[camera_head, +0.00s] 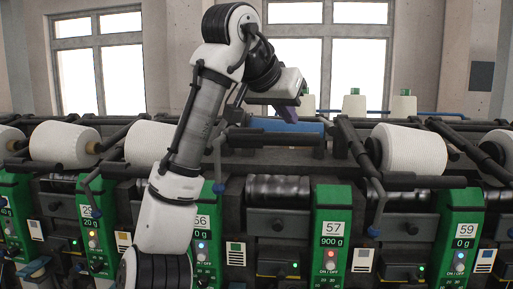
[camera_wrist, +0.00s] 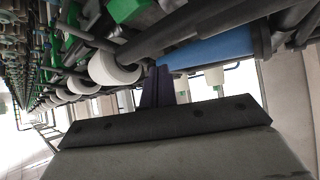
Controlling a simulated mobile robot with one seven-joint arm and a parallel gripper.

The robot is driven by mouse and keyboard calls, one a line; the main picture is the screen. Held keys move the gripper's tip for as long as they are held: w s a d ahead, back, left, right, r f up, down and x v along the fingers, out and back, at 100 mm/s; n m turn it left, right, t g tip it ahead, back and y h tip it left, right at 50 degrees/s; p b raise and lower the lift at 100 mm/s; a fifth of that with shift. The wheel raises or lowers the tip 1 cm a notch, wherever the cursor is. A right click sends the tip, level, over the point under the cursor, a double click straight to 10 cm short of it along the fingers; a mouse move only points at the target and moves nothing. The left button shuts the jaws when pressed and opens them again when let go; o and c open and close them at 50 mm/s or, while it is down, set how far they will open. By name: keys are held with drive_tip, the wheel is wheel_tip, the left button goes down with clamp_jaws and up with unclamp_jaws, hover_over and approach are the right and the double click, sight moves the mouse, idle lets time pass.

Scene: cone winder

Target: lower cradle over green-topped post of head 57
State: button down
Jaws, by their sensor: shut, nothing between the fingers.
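The green housing of head 57 (camera_head: 333,228) stands right of centre in the head view, its display reading 900 g. A blue cylinder (camera_head: 290,127) lies behind and above it, among dark cradle arms (camera_head: 268,138); I cannot tell clearly which cradle part holds it. The blue cylinder also shows in the wrist view (camera_wrist: 205,50). My gripper (camera_head: 287,114) is beside the blue cylinder at its upper side. Its purple fingers (camera_wrist: 157,88) are shut and empty. Whether they touch the cylinder or the cradle is unclear.
White yarn cones sit on both sides, one on the right (camera_head: 408,149) and one behind my arm (camera_head: 148,143). Green-topped white cones (camera_head: 354,104) stand at the back. A dark lever with a blue knob (camera_head: 374,232) hangs right of head 57.

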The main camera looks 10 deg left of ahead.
sight(286, 141)
drive_tip(key=shift+f+b, duration=2.35)
drive_tip(key=shift+f, duration=0.9)
drive_tip(key=shift+r+p, duration=0.3)
drive_tip(key=r+p, duration=0.1)
drive_tip(key=s+r+p, duration=0.1)
drive_tip(key=r, duration=0.1)
drive_tip(key=shift+s, duration=0.3)
drive_tip(key=r, duration=0.1)
drive_tip(key=s+r+p, duration=0.2)
drive_tip(key=shift+s+r, duration=0.25)
drive_tip(key=shift+r, duration=0.15)
